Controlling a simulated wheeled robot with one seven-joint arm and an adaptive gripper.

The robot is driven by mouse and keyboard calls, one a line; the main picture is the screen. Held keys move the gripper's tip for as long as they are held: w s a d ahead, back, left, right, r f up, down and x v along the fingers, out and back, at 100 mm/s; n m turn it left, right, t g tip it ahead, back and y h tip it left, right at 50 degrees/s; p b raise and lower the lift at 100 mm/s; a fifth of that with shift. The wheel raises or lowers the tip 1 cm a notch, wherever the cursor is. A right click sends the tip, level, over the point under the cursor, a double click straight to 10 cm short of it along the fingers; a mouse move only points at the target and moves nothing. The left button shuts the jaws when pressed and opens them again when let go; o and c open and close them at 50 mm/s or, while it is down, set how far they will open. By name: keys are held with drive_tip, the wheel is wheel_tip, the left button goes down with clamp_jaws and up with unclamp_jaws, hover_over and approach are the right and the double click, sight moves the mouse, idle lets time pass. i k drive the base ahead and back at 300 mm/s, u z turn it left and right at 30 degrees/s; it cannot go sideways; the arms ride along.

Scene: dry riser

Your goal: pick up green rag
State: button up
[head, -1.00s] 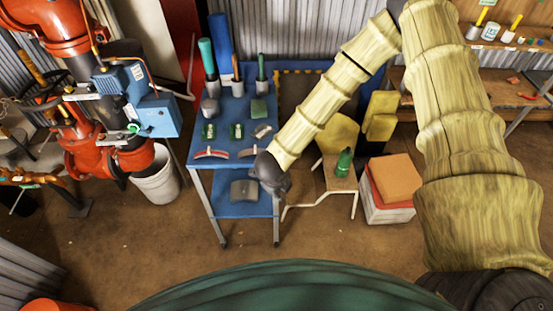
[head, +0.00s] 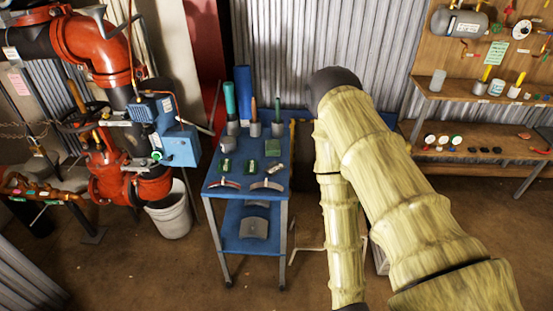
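My gripper's fingers are out of the picture below.
Cups with handled tools (head: 231,126) stand at the cart's back. Curved pieces (head: 266,185) lie at its front, and a grey piece (head: 254,227) is on its lower shelf. Red piping (head: 122,180) and a white bucket (head: 171,215) are left. A wooden workbench (head: 480,135) is right.

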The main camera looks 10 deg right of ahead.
sight(272, 147)
drive_tip(key=k, duration=0.15)
drive_tip(key=u, duration=1.55)
drive_tip(key=i, duration=1.35)
drive_tip(key=z, duration=1.85)
